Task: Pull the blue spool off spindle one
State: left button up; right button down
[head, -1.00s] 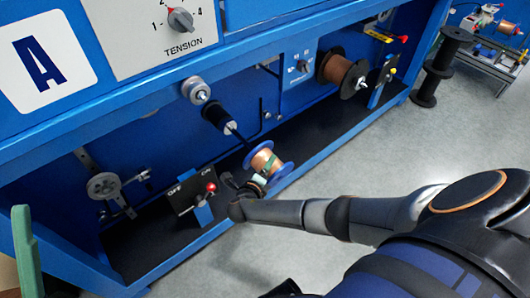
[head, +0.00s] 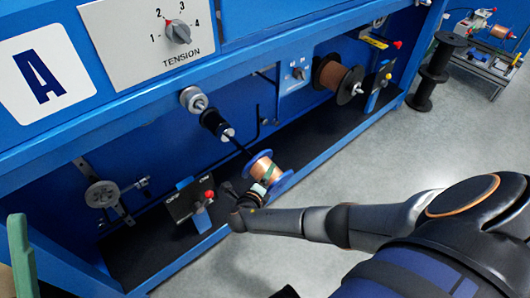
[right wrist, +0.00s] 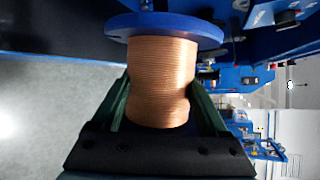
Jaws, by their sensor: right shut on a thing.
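The blue spool (head: 284,183) has blue flanges and is wound with copper wire. My right gripper (head: 257,195) is shut on its wound middle. In the right wrist view the green fingers (right wrist: 160,105) press on both sides of the copper winding, below a blue flange (right wrist: 165,27).
A black spool with copper wire (head: 335,79) sits on another spindle at the right. A red-knobbed ON/OFF lever (head: 208,195) stands left of the blue spool. The machine's front blue rail (head: 330,147) runs below it. Grey floor is clear in front.

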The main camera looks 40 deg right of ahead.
aim_at(282, 183)
jog(key=shift+s+d+r+p, duration=0.1)
jog(key=shift+s+r+p, duration=0.05)
jog(key=shift+s+p, duration=0.35)
jog(key=shift+s+d+r+p, duration=0.1)
jog(key=shift+s+p, duration=0.25)
jog(key=shift+s, duration=0.1)
jog(key=shift+s+f, duration=0.1)
jog(key=shift+s, duration=0.1)
jog(key=shift+s+p, duration=0.6)
jog(key=shift+p, duration=0.1)
jog(key=shift+s+d+p, duration=0.1)
jog(key=shift+s+p, duration=0.75)
jog(key=shift+s, duration=0.55)
